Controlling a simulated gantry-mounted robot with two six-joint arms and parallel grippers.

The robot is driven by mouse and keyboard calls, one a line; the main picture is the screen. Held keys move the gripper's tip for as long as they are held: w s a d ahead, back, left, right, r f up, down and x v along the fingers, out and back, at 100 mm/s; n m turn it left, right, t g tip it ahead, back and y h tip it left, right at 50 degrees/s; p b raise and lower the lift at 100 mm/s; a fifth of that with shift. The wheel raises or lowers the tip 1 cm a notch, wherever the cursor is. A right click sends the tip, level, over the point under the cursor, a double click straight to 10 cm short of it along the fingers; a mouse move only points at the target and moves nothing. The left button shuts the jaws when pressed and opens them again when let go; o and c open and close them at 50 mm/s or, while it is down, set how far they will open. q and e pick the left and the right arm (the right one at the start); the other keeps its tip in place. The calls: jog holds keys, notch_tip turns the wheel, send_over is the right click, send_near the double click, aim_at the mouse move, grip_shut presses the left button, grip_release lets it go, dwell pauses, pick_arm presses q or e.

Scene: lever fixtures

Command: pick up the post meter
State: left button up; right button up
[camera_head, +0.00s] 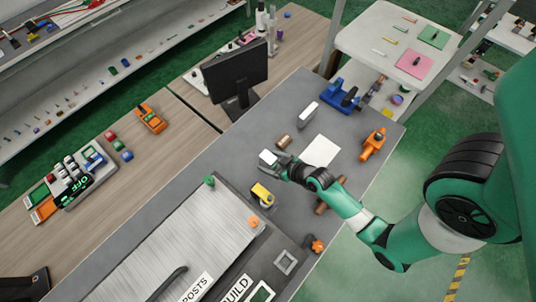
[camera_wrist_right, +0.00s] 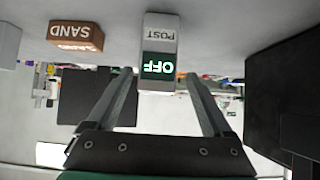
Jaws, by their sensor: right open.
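The post meter (camera_wrist_right: 159,30) is a small pale block with an upside-down POST label and a green-lit OFF display in the right wrist view. It appears straight ahead, in line with the gap between the fingers. In the head view, a small white block just beyond the fingertips looks like the same post meter (camera_head: 268,157) on the grey table. My right gripper (camera_head: 281,165) reaches in low from the right. Its two fingers (camera_wrist_right: 159,77) are apart with nothing clearly held between them; I cannot tell whether they flank the meter. My left gripper is not in view.
A brown SAND block (camera_wrist_right: 75,36) stands beside the meter. A white upright block (camera_head: 307,115), a yellow-and-black item (camera_head: 262,194) and a white sheet (camera_head: 321,150) are near on the grey table.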

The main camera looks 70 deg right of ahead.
jog(key=b+x, duration=0.1)
jog(key=x, duration=0.4)
jog(key=shift+d+f, duration=0.1)
jog(key=shift+d, duration=0.1)
grip_shut()
